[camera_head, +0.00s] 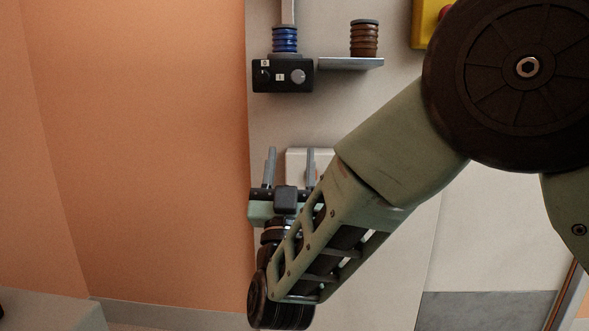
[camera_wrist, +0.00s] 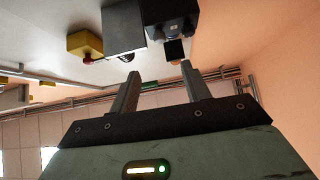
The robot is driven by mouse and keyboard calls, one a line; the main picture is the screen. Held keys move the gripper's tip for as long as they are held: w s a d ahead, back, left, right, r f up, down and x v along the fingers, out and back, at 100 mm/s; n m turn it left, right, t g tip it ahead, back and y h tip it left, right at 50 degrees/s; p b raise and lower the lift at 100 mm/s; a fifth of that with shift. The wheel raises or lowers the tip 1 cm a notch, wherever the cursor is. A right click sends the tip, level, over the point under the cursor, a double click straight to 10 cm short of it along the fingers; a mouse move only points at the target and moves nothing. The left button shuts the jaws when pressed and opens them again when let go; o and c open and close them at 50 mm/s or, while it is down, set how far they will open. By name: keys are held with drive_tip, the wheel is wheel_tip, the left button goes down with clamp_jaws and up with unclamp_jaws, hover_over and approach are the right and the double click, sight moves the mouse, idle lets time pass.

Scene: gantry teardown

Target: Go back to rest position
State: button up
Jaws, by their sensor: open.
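My gripper (camera_head: 290,160) is at the lower middle of the head view, fingers pointing up and spread apart with nothing between them. In the wrist view my gripper (camera_wrist: 160,72) also shows two separate fingers with an empty gap. My arm reaches in from the right and bends back up at the wrist. A pale wall plate (camera_head: 298,154) shows partly behind the fingers; my arm hides some of it. I cannot tell the distance between them.
Above are a black control box (camera_head: 283,76) with a blue ribbed part (camera_head: 285,40), and a grey shelf (camera_head: 350,63) bearing a brown ribbed part (camera_head: 364,38). A yellow box (camera_wrist: 85,43) with a red button is also up there. The orange wall side (camera_head: 150,150) is clear.

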wheel_tip(320, 180, down, 4)
drive_tip(key=w+a+n+g+y, duration=0.2)
drive_tip(key=n+g+y, duration=0.3)
drive_tip(key=g+y, duration=0.35)
drive_tip(key=s+d+f+n+g+p, duration=0.2)
drive_tip(key=s+f+g, duration=0.5)
drive_tip(key=s+g, duration=0.15)
drive_tip(key=s+d+f+n+g+h, duration=0.1)
drive_tip(key=s+d+f+g+h, duration=0.3)
drive_tip(key=s+d, duration=0.5)
drive_tip(key=s+d+f+g+h, duration=0.25)
drive_tip(key=s+d+g, duration=0.35)
drive_tip(key=s, duration=0.5)
wheel_tip(320, 180, up, 38)
drive_tip(key=d+p, duration=0.2)
drive_tip(key=p, duration=3.6)
drive_tip(key=shift+s+f+p, duration=0.15)
drive_tip(key=shift+s+p, duration=0.15)
